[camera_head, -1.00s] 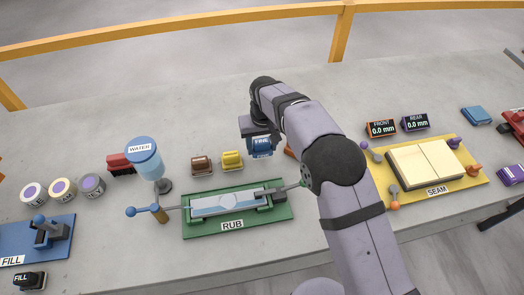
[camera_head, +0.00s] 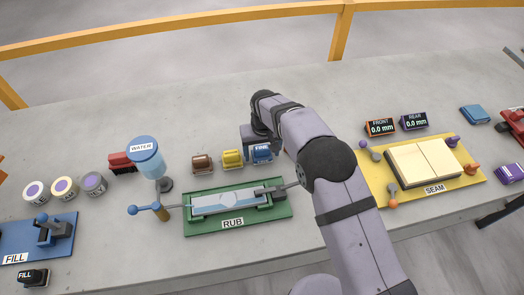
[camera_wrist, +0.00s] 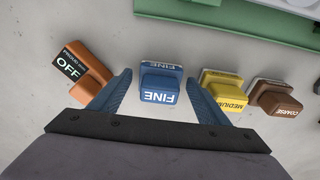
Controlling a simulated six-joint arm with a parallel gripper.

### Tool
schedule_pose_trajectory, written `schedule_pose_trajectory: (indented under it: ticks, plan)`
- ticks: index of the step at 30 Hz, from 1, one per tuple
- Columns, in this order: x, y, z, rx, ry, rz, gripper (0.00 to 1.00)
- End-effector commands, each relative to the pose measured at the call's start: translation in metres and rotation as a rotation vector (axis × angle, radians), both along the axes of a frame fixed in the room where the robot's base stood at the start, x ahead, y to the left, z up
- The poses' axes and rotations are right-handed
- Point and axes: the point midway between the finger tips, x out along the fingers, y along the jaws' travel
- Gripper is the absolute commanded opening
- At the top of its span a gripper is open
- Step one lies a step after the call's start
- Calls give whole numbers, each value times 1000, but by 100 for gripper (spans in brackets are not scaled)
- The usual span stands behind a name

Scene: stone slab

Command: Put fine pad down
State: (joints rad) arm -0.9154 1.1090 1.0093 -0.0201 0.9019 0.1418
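The blue fine pad (camera_head: 262,153), labelled FINE, sits on the grey slab at the right end of a row of pads. In the wrist view the fine pad (camera_wrist: 160,86) lies between the two blue fingers of my gripper (camera_wrist: 157,92). The fingers are spread, with a gap on each side of the pad. My gripper holds nothing.
The yellow medium pad (camera_head: 232,158) and brown coarse pad (camera_head: 202,163) stand close beside the fine pad. An orange block marked OFF (camera_wrist: 82,66) is near the other finger. The green RUB station (camera_head: 278,213) lies in front, with the water bottle (camera_head: 147,160) left of it.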

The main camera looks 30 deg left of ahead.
Motion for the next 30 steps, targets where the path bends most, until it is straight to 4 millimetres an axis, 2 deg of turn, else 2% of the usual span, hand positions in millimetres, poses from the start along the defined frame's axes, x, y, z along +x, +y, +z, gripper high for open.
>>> schedule_pose_trajectory:
  ticks: [8,14,30]
  plan:
    - [0,0,3,0,0,0,70]
    - [-1,-1,16,1,-1,0,70]
    - [-8,-8,104,3,-1,0,70]
